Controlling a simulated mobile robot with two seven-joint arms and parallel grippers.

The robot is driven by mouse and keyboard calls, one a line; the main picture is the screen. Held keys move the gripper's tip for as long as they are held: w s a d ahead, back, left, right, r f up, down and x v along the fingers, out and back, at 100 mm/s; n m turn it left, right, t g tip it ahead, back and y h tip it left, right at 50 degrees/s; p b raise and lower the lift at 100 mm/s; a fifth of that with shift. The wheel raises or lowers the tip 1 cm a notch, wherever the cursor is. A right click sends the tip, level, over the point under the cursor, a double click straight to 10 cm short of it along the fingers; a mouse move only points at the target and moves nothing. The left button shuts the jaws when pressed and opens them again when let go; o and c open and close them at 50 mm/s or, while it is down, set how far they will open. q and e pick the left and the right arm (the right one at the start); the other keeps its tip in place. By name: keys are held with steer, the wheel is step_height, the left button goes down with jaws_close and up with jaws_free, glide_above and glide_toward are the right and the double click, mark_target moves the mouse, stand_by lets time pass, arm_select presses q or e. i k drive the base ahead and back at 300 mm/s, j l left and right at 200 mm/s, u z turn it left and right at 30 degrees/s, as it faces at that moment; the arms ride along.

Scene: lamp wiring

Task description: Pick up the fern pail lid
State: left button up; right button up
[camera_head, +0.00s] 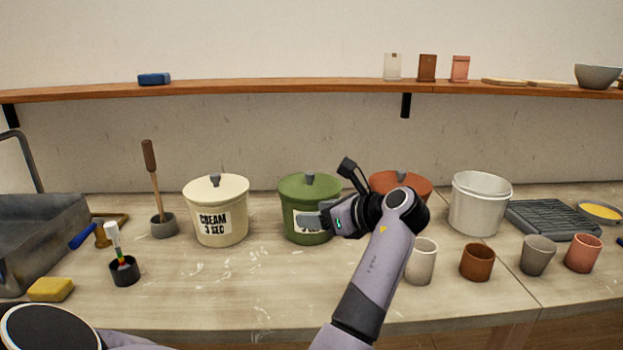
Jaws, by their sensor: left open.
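The fern pail (296,209) is the green one near the middle of the bench. My left gripper (326,194) is open and empty, at the right front side of the pail. One finger is raised near the lid's right edge and the other lies across the pail's label, hiding part of it. I cannot tell whether either finger touches the pail. My right gripper is not in view.
A cream pail (217,209) stands to the left. A rust-lidded pail (404,182) is partly behind my arm, with a white pail (481,203) further right. Several cups, including a pale one (421,262), stand in front. A shelf (250,88) runs above. The bench front left of my arm is mostly clear.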

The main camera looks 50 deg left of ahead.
mark_target(308, 186)
steer(key=i+j, duration=0.5)
steer(key=j, duration=0.2)
steer(key=i+j, duration=0.1)
steer(key=j, duration=0.55)
